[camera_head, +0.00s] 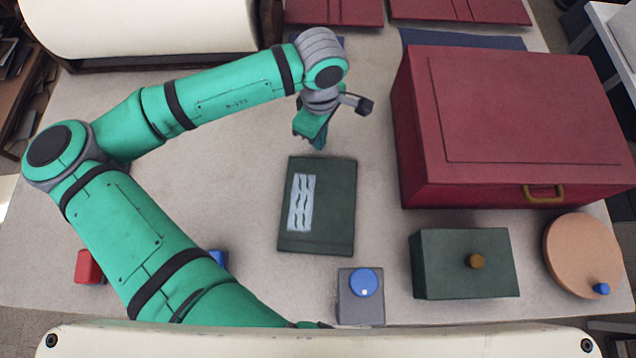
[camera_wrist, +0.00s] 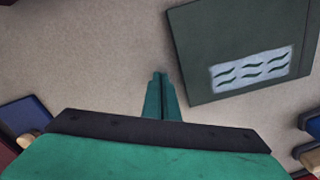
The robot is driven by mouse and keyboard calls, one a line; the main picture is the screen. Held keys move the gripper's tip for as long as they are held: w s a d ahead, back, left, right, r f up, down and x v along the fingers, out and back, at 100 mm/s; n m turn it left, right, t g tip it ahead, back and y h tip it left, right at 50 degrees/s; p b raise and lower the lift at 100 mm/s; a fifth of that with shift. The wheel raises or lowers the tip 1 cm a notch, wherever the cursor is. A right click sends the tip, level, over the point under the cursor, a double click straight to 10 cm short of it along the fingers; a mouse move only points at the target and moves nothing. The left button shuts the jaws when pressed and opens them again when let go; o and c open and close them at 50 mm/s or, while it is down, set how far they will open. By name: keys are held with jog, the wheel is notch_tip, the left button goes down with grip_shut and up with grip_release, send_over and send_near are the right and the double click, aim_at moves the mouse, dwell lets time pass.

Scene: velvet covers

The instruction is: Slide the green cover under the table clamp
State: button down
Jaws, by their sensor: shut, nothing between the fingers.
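The green cover (camera_head: 335,215) is a dark green flat piece with a pale label of wavy lines, lying on the table in the middle. It also shows at the upper right in the wrist view (camera_wrist: 212,35). My gripper (camera_head: 318,145) is shut and empty, pointing down just beyond the cover's far edge. In the wrist view its fingertips (camera_wrist: 160,78) are together, to the left of the cover and apart from it. No part is plainly a table clamp; a grey block with a round blue knob (camera_head: 364,282) stands near the front edge, below the cover's right corner.
A large red box (camera_head: 520,110) with a brass handle fills the right. A dark green box (camera_head: 440,265) with a brown knob and a round tan disc (camera_head: 580,255) stand at front right. A small red block (camera_head: 88,268) is partly behind my arm. A cream roll (camera_head: 150,25) is back left.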

jog(key=shift+s, duration=0.1)
jog(key=shift+s, duration=0.4)
jog(key=shift+s, duration=0.1)
jog(key=shift+s, duration=0.4)
jog(key=shift+s, duration=0.1)
